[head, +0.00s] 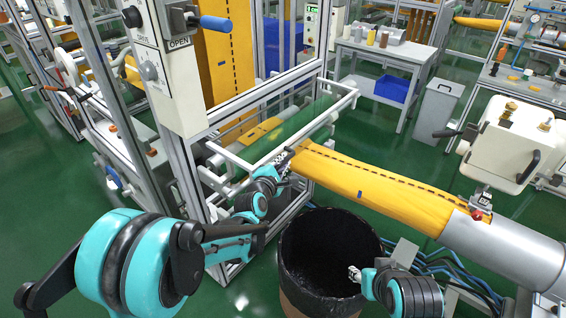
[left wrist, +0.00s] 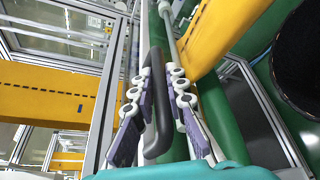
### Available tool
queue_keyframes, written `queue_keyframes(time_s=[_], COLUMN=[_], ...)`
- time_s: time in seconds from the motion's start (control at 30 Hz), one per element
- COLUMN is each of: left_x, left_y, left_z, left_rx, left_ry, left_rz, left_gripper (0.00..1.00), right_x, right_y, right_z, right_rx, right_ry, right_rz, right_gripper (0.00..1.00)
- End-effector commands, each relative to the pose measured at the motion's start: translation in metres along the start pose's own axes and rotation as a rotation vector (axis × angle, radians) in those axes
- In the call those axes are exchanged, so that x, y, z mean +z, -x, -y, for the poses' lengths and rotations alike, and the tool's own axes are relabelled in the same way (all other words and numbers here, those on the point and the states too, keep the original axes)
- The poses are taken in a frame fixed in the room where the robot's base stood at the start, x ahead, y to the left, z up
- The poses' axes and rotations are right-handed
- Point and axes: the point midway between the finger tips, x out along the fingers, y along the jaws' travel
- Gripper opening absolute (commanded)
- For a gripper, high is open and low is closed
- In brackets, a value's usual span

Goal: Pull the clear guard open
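The clear guard (head: 303,124) is a see-through panel in a pale bar frame on the front of the machine. It looks closed over the roller area. My left gripper (head: 283,160) is at the guard's front lower edge, beside the yellow tube. In the left wrist view a black bar handle (left wrist: 158,125) runs between the two fingers of my left gripper (left wrist: 162,75). The fingers are apart, one on each side of the handle; firm contact is not clear. My right gripper (head: 355,273) is small, over the bin's right side, away from the guard.
A yellow felt tube (head: 375,185) runs from the machine to a grey metal cylinder (head: 500,250). A black-lined bin (head: 325,230) stands below it. Cables lie right of the bin.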

Motion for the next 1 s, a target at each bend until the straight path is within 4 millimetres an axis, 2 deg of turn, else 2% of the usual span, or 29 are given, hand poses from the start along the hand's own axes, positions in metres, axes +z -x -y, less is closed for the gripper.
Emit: queue_keyframes(time_s=[0.17,0.37,0.7,1.0], left_x=[0.002,0.014,0.037,0.044], left_y=[0.001,0.006,0.016,0.018], left_z=[-0.004,-0.025,-0.088,-0.135], left_rx=[-0.005,-0.032,-0.126,-0.201], left_ry=[0.011,0.077,0.303,0.48], left_rz=[0.0,-0.001,-0.004,-0.004], left_gripper=[0.0,0.0,0.0,0.0], right_x=[-0.002,-0.015,-0.047,-0.065], right_y=[0.003,0.021,0.065,0.091], right_z=[0.0,0.0,0.0,0.0], right_rx=[0.0,0.0,0.0,0.0], right_ry=[0.0,0.0,0.0,0.0], right_rz=[0.0,0.0,0.0,0.0], right_gripper=[0.41,0.41,0.41,0.41])
